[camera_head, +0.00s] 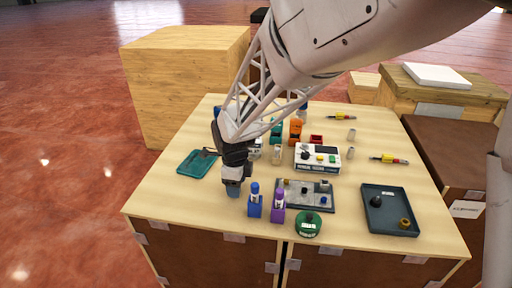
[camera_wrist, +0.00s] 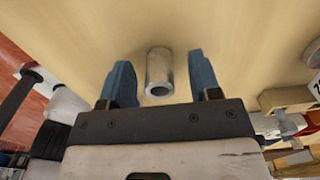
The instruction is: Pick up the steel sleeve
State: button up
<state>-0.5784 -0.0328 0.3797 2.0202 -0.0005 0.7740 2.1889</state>
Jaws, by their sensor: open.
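A grey metal cylinder with a hollow end, which looks like the steel sleeve (camera_wrist: 159,68), is on the pale wood tabletop in the wrist view. It appears between the two blue fingers of my gripper (camera_wrist: 162,75), with a gap on each side. My gripper is open and holds nothing. In the head view my gripper (camera_head: 233,189) points down over the left front part of the table, and I cannot make out the sleeve there, so the gripper probably hides it.
A blue bottle (camera_head: 255,201) and a purple bottle (camera_head: 278,206) stand close to the right of my gripper. A teal tray (camera_head: 197,164) lies to its left. A grey plate with small parts (camera_head: 317,205), a green round item (camera_head: 308,226) and a dark tray (camera_head: 376,222) are farther right.

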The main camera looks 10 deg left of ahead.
jog(key=shift+f, duration=0.15)
dwell(0.4)
jog(key=c, duration=1.1)
jog(key=shift+o, duration=0.2)
jog(key=shift+r, duration=5.05)
